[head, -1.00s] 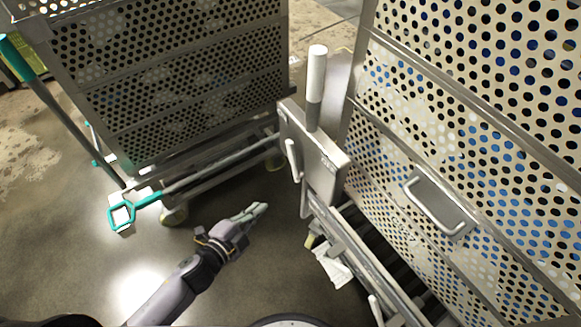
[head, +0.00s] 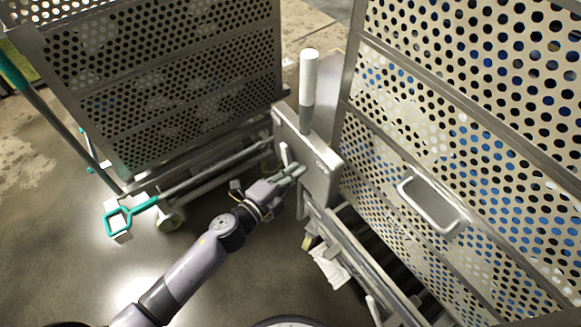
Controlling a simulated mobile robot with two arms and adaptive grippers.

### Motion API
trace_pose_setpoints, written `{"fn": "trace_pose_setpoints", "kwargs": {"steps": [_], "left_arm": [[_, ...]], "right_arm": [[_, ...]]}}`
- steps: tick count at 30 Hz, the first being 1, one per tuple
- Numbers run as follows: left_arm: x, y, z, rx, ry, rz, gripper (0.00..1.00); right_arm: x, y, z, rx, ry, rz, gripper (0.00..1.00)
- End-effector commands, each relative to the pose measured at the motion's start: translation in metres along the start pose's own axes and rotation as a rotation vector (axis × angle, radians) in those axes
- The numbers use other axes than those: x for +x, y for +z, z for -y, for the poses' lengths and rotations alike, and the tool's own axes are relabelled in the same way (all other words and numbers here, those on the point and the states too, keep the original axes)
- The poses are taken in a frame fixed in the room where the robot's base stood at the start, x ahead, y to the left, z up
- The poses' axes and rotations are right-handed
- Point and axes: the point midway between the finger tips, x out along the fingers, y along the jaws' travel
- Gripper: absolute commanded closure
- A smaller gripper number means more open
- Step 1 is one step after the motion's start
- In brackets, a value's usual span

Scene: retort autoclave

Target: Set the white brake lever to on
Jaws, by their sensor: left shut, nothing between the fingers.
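A small white lever (head: 285,153) sits upright on the left face of a grey metal box (head: 322,170) on the right-hand cart. A taller lever with a white grip (head: 309,76) rises upright from the top of the same box. The frames do not show which of the two is the brake lever, and no readable on mark shows. My left gripper (head: 299,171) is shut and empty. Its fingertips are just below and right of the small lever, in front of the box; I cannot tell whether they touch. My right gripper is not in view.
The right-hand cart carries a perforated metal basket (head: 460,130) with a handle (head: 432,205). Another perforated basket (head: 170,80) stands on a cart at the left, with a teal loop handle (head: 118,222) low in front. Bare floor (head: 60,260) lies at the lower left.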

Motion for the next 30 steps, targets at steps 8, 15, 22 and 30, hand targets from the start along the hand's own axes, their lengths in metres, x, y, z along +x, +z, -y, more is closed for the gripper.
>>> {"fn": "trace_pose_setpoints", "kwargs": {"steps": [8, 15, 22, 30], "left_arm": [[0.005, 0.019, 0.0, -0.001, -0.001, -0.003, 1.0], [0.005, 0.02, 0.0, -0.001, -0.001, -0.003, 1.0], [0.006, 0.024, 0.007, -0.053, 0.015, -0.002, 1.0], [0.011, 0.045, 0.016, -0.296, 0.076, -0.001, 1.0]], "right_arm": [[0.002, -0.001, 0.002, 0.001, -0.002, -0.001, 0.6], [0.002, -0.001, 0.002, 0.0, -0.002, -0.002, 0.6], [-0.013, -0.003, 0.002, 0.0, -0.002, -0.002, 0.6], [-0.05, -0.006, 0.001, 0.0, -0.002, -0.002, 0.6]]}}
